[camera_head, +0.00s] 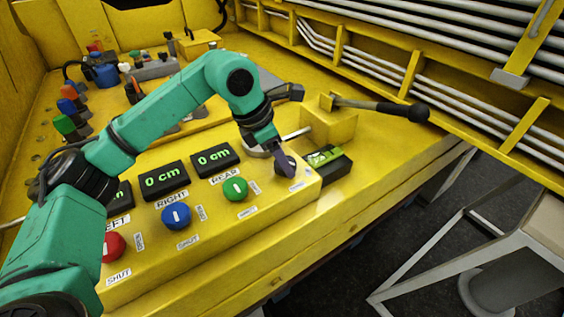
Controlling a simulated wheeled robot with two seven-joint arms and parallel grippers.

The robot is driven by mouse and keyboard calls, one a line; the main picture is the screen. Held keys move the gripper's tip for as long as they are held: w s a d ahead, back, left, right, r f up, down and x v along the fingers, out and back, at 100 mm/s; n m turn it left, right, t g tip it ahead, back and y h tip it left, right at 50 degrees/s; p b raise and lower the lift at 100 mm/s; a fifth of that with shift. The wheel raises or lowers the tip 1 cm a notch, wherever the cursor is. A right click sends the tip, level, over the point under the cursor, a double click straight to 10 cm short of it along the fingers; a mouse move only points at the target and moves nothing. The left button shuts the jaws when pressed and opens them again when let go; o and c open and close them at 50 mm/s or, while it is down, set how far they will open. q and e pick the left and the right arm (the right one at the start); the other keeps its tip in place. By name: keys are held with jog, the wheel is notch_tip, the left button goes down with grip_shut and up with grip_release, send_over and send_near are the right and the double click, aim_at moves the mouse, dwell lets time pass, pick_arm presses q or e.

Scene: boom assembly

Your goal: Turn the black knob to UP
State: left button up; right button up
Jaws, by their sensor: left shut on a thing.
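The black knob (281,167) sits at the right end of the yellow control panel (250,212), right of the green knob (236,189). My left gripper (284,160) reaches down onto the black knob and is shut on it. The fingers hide part of the knob, so I cannot tell which way its pointer is turned. A small white label (297,186) lies in front of it, too small to read. My right gripper does not show.
Blue (177,215) and red (112,246) knobs stand left on the panel, below displays (164,179) reading 0 cm. A lever with a black grip (418,112) and a black-green box (328,160) lie just beyond the black knob.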

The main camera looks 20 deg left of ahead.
pick_arm(q)
jog(key=n+t+y+b, duration=0.1)
jog(key=n, duration=0.3)
jog(key=shift+d+r+n, duration=0.1)
jog(key=shift+n, duration=0.2)
jog(key=shift+n+y+b, duration=0.3)
jog(key=shift+n+b, duration=0.05)
jog(key=shift+n, duration=0.15)
jog(key=o, duration=1.4)
jog(key=shift+c, duration=0.2)
jog(key=shift+s, duration=0.1)
jog(key=v, duration=1.4)
jog(key=shift+s+r+b, duration=0.2)
jog(key=shift+s+b, duration=0.1)
jog(key=shift+d, duration=0.1)
